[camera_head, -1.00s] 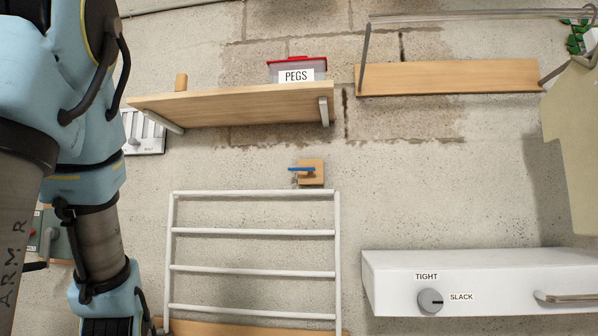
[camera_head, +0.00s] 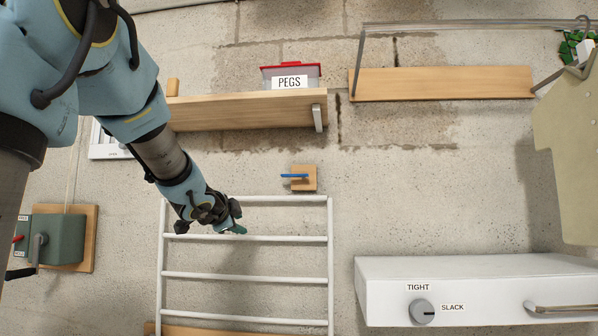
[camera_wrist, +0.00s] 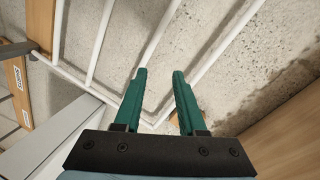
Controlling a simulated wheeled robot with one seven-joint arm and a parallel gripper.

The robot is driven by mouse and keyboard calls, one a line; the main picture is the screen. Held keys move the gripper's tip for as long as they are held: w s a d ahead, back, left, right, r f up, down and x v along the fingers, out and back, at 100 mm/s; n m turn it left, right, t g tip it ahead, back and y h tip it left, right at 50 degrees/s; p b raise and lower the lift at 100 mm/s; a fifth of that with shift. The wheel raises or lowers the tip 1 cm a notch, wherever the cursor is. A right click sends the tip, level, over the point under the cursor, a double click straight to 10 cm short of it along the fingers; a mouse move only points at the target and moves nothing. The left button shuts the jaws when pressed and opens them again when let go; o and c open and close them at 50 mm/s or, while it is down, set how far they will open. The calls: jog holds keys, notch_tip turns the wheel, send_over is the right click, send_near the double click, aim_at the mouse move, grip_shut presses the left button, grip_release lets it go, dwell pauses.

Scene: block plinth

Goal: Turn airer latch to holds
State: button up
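The airer latch is a small blue lever (camera_head: 294,176) on a square wooden block (camera_head: 310,182) on the wall. The lever lies about level and points left. Just below it, the white-barred airer (camera_head: 331,262) stands upright against the wall. My gripper (camera_head: 238,229) is in front of the airer's upper bars, below and left of the latch, apart from it. In the wrist view, my gripper's green fingers (camera_wrist: 160,75) are apart with nothing between them, and white bars (camera_wrist: 158,30) lie beyond. I cannot make out the latch in that view.
A wooden shelf (camera_head: 250,108) with a PEGS box (camera_head: 290,82) is above the latch. A white box with a TIGHT/SLACK knob (camera_head: 421,312) juts out at lower right. A green switch box (camera_head: 62,240) is at left. The wall right of the latch is clear.

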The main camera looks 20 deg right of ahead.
aim_at(300, 175)
jog(key=s+d+r+m+g+h, duration=0.1)
jog(key=s+d+r+m+h, duration=0.15)
jog(key=d+r+m, duration=0.35)
jog(key=s+d+r+m+g+h, duration=0.1)
jog(key=s+d+r+m+h, duration=0.15)
jog(key=r, duration=0.45)
jog(key=shift+h, duration=0.4)
jog(key=p+x, duration=0.4)
jog(key=x, duration=0.7)
jog(key=shift+w+d+r, duration=0.2)
jog(key=shift+w+d, duration=0.05)
grip_shut()
